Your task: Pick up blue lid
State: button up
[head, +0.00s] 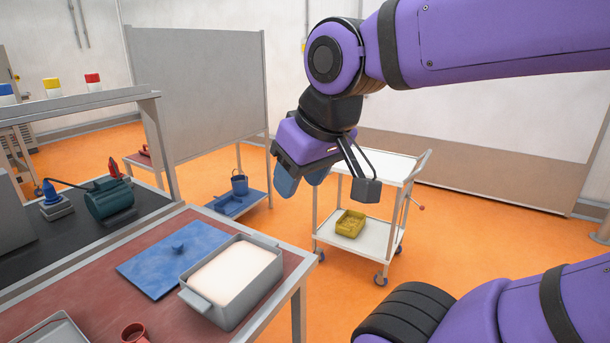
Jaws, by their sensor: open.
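My gripper (328,184) hangs from the purple arm in the upper middle of the head view. It is above and to the right of the lid, well apart from it.
The grey container (232,288) with pale contents touches or nearly touches the lid's right side. A red mug (135,332) and a grey tray (52,331) are at the table's front. A dark bench with a green machine (108,200) lies left. A white cart (372,240) holds a yellow bin (350,224).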

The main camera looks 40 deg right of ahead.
aim_at(156, 269)
jog(key=u, duration=1.8)
jog(key=z, duration=1.7)
jog(key=l+z, duration=0.1)
jog(key=i+l+u, duration=0.35)
jog(key=l, duration=0.3)
jog(key=i+l+u, duration=0.2)
jog(key=i+l, duration=0.05)
jog(key=l, duration=0.1)
